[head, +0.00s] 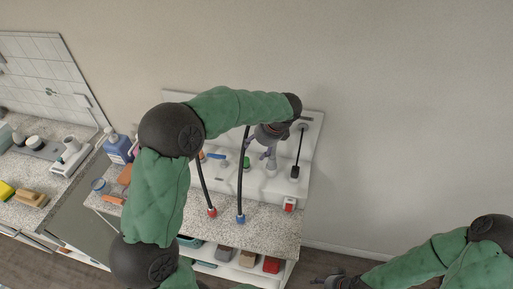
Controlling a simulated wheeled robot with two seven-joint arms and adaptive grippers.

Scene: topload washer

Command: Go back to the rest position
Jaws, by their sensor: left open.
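My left arm rises from the bottom left and bends over the granite-topped counter (265,229). My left gripper (262,156) points down in front of the white back panel, above the things at the back of the counter. It is open, and I see nothing held in it. It looks small and partly covered by its wrist, so I cannot tell whether it touches anything. My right arm comes in from the bottom right. My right gripper (323,281) is only partly in view at the bottom edge, low beside the counter's right end.
Two black hoses (241,176) stand on the counter near my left gripper. A black brush-like tool (298,155) is to its right. A blue bottle (118,149) and a second counter (22,214) are at left. Open floor (350,265) lies to the right.

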